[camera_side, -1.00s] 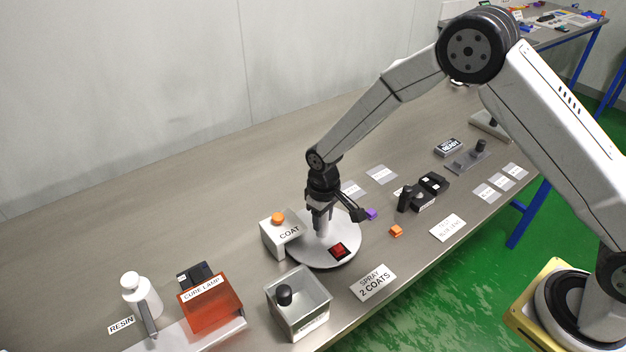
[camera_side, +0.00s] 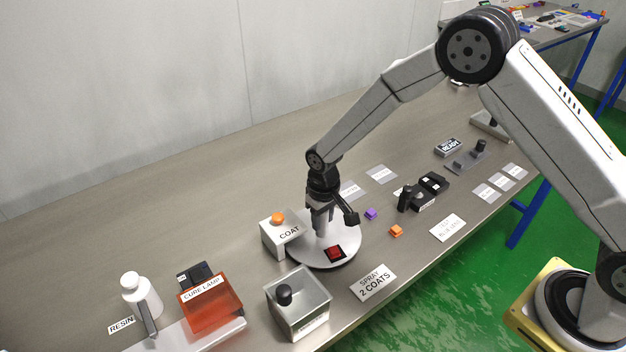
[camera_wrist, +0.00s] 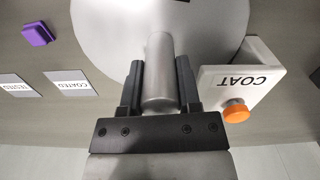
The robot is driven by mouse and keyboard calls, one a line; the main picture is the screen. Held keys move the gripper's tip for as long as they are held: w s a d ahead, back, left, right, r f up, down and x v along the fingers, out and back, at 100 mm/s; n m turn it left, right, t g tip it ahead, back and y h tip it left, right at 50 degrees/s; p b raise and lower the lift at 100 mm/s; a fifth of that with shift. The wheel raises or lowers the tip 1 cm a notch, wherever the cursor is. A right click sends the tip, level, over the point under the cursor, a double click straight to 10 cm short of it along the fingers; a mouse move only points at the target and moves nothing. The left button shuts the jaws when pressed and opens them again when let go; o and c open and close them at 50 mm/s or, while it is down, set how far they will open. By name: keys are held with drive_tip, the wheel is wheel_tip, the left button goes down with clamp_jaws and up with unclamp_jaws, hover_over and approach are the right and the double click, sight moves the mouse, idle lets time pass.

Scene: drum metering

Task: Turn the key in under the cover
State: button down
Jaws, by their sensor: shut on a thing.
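A red key (camera_side: 335,253) on a black square lies on the near part of a round pale turntable (camera_side: 352,230). A grey post (camera_wrist: 159,65) stands up from the turntable. My gripper (camera_side: 320,229) points down with its fingers shut on either side of this post. A white box marked COAT (camera_side: 288,234) with an orange button (camera_side: 278,217) stands at the turntable's left edge. A clear box (camera_side: 312,296) with a black knob stands in front of the turntable; the red key is outside it. I cannot tell which part is the cover.
An orange cure lamp (camera_side: 212,307) and a white resin bottle (camera_side: 136,292) stand at the left. Purple (camera_side: 371,214) and orange (camera_side: 396,231) keys lie right of the turntable, with black blocks (camera_side: 424,193) beyond.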

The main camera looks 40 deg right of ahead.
drive_tip(key=shift+m, duration=11.1)
drive_tip(key=shift+c, duration=1.5)
unclamp_jaws()
drive_tip(key=shift+r, duration=0.15)
drive_tip(key=shift+r, duration=3.75)
